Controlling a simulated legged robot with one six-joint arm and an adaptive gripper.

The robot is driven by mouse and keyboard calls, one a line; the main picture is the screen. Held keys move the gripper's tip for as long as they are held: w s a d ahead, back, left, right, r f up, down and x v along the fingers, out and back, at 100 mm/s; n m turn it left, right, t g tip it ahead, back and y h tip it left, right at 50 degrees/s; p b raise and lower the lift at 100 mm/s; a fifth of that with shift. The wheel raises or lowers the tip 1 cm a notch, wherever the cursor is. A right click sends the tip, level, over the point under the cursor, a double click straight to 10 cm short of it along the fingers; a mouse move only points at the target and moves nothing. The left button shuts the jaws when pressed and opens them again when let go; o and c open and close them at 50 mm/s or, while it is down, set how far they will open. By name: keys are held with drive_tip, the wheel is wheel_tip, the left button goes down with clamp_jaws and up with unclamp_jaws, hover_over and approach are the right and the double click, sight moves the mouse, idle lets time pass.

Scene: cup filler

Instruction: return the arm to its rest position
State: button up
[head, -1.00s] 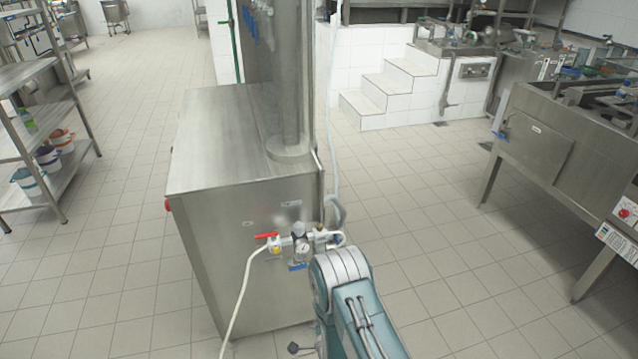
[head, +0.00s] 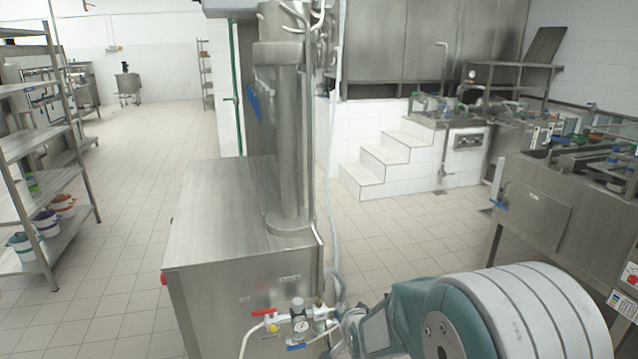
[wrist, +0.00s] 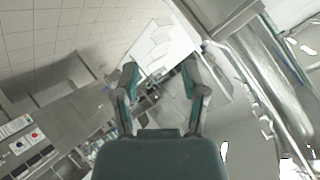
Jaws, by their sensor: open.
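My gripper (wrist: 160,88) is open in the wrist view. Its two dark and teal fingers stand apart, with nothing visible between them. In the head view, my arm fills the lower right, with a large white-banded teal joint close to the camera.
A steel cup filler (head: 230,210) stands ahead, with a gauge and red-handled valve (head: 290,318) on its front close to my arm. Steel shelves (head: 35,150) stand at left. A steel machine (head: 540,205) stands at right. White steps (head: 380,160) are behind. The tiled floor at left is open.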

drive_tip(key=s+d+r+n+g, duration=0.2)
drive_tip(key=s+r, duration=0.3)
drive_tip(key=s, duration=0.5)
drive_tip(key=s+d+r+n+g+h, duration=0.1)
drive_tip(key=s+d+r, duration=0.3)
drive_tip(key=s, duration=0.6)
drive_tip(key=s+d+r+n+g, duration=0.2)
drive_tip(key=s+d+r+n, duration=0.1)
drive_tip(key=s, duration=0.8)
wheel_tip(320, 180, up, 3)
drive_tip(key=shift+f+n+g+h, duration=0.1)
drive_tip(key=shift+n+g+h, duration=0.25)
drive_tip(key=shift+n, duration=0.25)
